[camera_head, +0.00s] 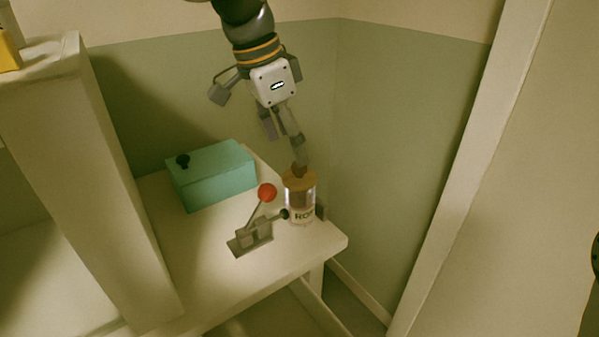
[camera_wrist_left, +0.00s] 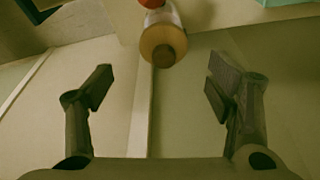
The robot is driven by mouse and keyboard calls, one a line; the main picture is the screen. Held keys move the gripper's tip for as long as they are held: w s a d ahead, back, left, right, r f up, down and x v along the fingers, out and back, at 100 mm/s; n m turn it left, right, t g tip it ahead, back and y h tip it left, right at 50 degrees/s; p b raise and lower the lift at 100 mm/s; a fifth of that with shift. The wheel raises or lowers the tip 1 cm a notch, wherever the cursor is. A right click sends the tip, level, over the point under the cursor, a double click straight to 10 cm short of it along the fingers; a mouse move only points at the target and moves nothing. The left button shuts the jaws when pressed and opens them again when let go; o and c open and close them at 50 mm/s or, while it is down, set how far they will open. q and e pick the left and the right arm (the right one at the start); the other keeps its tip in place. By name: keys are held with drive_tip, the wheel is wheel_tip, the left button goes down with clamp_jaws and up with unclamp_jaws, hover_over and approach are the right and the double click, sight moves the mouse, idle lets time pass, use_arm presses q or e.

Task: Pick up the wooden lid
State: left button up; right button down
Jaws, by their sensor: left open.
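The wooden lid (camera_head: 299,180) sits on top of an upright clear jar (camera_head: 301,206) with a label, near the right corner of the white table. The lid has a darker round knob. My left gripper (camera_head: 289,146) is just above and behind the lid in the head view, pointing down. In the left wrist view, its two fingers (camera_wrist_left: 160,92) are wide apart with nothing between them. The lid (camera_wrist_left: 157,41) shows there at the top middle, beyond the fingertips. My right gripper is not in view.
A lever clamp with a red ball (camera_head: 267,193) stands directly left of the jar. A teal box (camera_head: 213,175) with a black knob is at the back left. A tall pale panel (camera_head: 92,185) rises at the left. Walls stand close behind the table (camera_head: 290,257).

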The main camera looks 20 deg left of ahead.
sight(299, 174)
use_arm(q)
drive_tip(key=x, duration=0.6)
drive_tip(key=shift+w+d+f, duration=0.15)
drive_tip(key=shift+w+f, duration=0.05)
drive_tip(key=shift+w, duration=0.25)
drive_tip(key=c, duration=1)
